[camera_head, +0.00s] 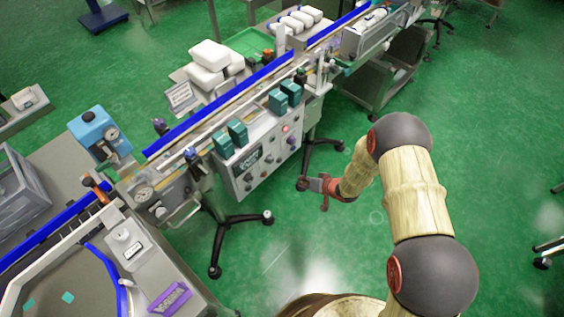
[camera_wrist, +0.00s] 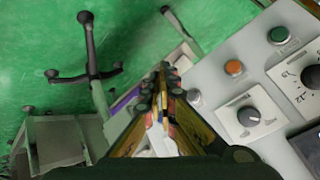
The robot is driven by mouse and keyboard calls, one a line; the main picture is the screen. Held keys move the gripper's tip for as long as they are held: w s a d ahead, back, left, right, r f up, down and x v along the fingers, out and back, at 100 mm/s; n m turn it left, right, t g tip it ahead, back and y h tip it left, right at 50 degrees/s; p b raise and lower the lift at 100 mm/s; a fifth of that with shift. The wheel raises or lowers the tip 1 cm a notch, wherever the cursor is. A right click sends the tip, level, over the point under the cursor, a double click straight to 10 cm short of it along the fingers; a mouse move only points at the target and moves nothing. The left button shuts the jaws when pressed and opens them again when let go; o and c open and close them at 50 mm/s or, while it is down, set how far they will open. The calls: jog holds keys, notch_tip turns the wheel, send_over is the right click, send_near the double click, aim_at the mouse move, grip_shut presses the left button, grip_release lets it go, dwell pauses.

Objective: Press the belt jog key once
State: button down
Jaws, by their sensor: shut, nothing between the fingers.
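The control panel (camera_head: 255,160) is on the front of the belt conveyor in the head view. Up close in the wrist view, the panel (camera_wrist: 215,72) carries an orange button (camera_wrist: 234,68), a green button (camera_wrist: 278,35), a pale grey button (camera_wrist: 194,97) and a dark rotary knob (camera_wrist: 248,116). I cannot read any label that tells which is the belt jog key. My gripper (camera_head: 318,186) is shut and empty, in front of the panel's right end. In the wrist view its fingertips (camera_wrist: 162,78) are just left of the pale grey button; contact cannot be told.
The conveyor belt with blue rails (camera_head: 215,110) runs diagonally above the panel. Teal boxes (camera_head: 238,133) stand along its near side. A black stand foot (camera_head: 240,222) is on the green floor below. The floor around my arm is open.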

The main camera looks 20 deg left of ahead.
aim_at(280, 161)
jog(key=w+a+b, duration=0.1)
jog(key=w+a, duration=0.2)
jog(key=a, duration=0.5)
jog(key=shift+w, duration=0.2)
jog(key=shift+a, duration=0.25)
dwell(1.3)
jog(key=shift+w+a, duration=0.15)
jog(key=shift+a, duration=0.05)
jog(key=shift+w+a, duration=0.15)
jog(key=shift+a, duration=0.25)
dwell(0.8)
jog(key=shift+d, duration=0.15)
jog(key=shift+s+d+p, duration=0.35)
jog(key=shift+d, duration=0.25)
jog(key=shift+d, duration=0.1)
